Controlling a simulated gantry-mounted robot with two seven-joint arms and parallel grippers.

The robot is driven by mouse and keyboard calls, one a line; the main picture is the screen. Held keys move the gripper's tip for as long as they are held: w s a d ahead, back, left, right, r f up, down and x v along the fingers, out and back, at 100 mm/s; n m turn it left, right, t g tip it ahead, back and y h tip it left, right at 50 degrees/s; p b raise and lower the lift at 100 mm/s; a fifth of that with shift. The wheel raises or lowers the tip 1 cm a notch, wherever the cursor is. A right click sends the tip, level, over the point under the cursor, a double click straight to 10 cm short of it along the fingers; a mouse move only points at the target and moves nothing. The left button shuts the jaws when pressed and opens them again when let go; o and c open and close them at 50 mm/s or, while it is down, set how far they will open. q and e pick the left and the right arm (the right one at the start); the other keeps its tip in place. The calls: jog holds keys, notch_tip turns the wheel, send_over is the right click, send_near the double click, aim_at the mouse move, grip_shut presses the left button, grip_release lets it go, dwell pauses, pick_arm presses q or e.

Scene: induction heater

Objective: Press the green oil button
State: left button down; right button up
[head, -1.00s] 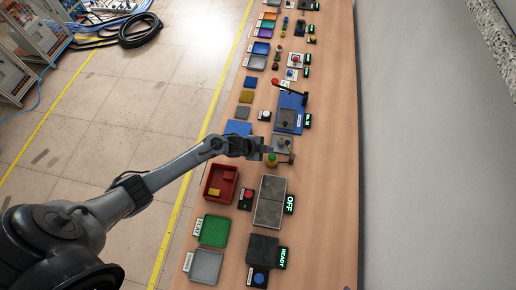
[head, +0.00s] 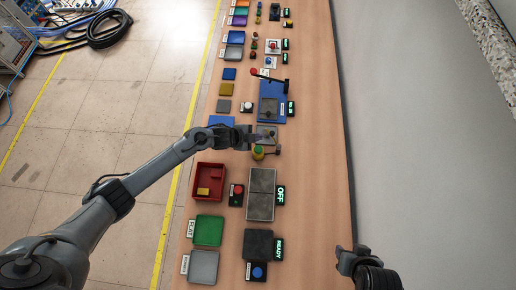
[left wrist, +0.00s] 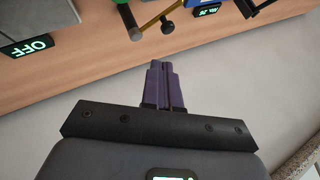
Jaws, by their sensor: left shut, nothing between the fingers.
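The green button (head: 258,148) is the green top of a small yellow-green oil unit beside a grey plate (head: 267,134), near the middle of the table. My left gripper (head: 268,139) is shut and empty, just beyond and slightly right of the green top in the head view; I cannot tell its height. In the left wrist view the shut purple fingers (left wrist: 160,66) are below the green part (left wrist: 134,6), which is cut by the top edge, with a visible gap. My right gripper (head: 352,256) is at the lower right; its finger opening is unclear.
A red bin (head: 196,191), a red button (head: 236,190) and a grey plate with an OFF display (head: 280,195) lie nearer. A blue press with a red-knobbed lever (head: 266,86) stands farther up. The table's right strip (head: 317,150) is clear.

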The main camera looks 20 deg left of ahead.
pick_arm(q)
jog(key=b, duration=0.7)
send_over(256, 150)
notch_tip(256, 150, down, 8)
jog(key=shift+d+r, duration=0.15)
jog(key=shift+f, duration=0.5)
jog(key=shift+f+b, duration=0.1)
jog(key=shift+b, duration=0.2)
dwell(1.0)
jog(key=shift+f, duration=0.3)
jog(key=shift+f+b, duration=0.55)
jog(key=shift+b, duration=0.05)
dwell(0.7)
jog(key=shift+r, duration=0.2)
jog(key=shift+r+p, duration=0.2)
jog(key=shift+p, duration=0.2)
jog(key=shift+r+p, duration=0.55)
jog(key=shift+r, duration=0.05)
